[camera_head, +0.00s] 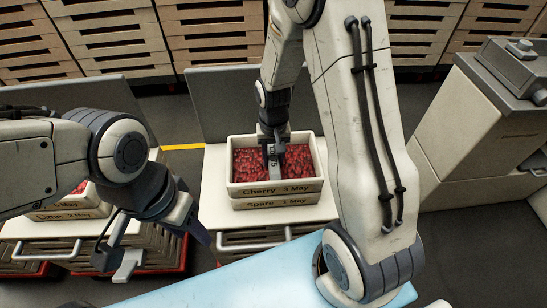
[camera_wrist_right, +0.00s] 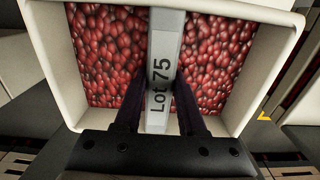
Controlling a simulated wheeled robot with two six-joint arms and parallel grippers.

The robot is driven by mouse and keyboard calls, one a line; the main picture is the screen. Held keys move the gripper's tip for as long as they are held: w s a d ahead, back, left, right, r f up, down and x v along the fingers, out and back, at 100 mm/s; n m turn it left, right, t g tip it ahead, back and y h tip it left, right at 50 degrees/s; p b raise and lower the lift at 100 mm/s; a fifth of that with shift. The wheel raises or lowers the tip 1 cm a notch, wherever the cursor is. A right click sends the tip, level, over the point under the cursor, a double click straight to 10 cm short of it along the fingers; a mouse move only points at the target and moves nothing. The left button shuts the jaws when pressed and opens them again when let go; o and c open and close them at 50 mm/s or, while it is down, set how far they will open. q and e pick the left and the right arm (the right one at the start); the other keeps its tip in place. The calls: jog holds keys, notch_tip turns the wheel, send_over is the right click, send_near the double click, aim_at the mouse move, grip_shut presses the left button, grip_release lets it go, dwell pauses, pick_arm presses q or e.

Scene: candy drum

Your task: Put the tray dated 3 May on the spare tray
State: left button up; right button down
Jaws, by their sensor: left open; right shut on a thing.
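The cream tray labelled "Cherry 3 May" (camera_head: 275,188) is full of red candies and sits squarely over the tray labelled "Spare" (camera_head: 276,202), with no clear gap between them. My right gripper (camera_head: 272,152) reaches down into the Cherry tray from above. It is shut on the tray's grey centre bar marked "Lot 75", which also shows in the right wrist view (camera_wrist_right: 160,95) between the fingers. The Spare tray's inside is hidden. My left gripper (camera_head: 155,248) is open and empty at the lower left, apart from the trays.
A tray labelled "Lime" (camera_head: 70,212) stands on a cart at the left, partly hidden by my left arm. The white cart top (camera_head: 216,195) has free room beside the stack. A grey-topped machine (camera_head: 490,120) stands at the right; tray racks (camera_head: 215,35) line the back.

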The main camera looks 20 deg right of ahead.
aim_at(273, 157)
jog(key=shift+r, duration=0.1)
jog(key=shift+c, duration=2.4)
grip_release()
jog(key=shift+f, duration=0.2)
notch_tip(273, 157, up, 12)
jog(key=p, duration=0.3)
jog(key=s+a+r+n, duration=0.2)
jog(key=s+a+n, duration=0.1)
jog(key=s, duration=0.4)
jog(key=s+a+r+n, duration=0.2)
jog(key=s+a+n, duration=0.2)
jog(key=s, duration=0.3)
jog(key=s+a+r+n+y, duration=0.1)
jog(key=s+a+r+n, duration=0.2)
jog(key=s+a, duration=0.3)
jog(key=shift+s+n, duration=0.3)
jog(key=shift+s, duration=0.2)
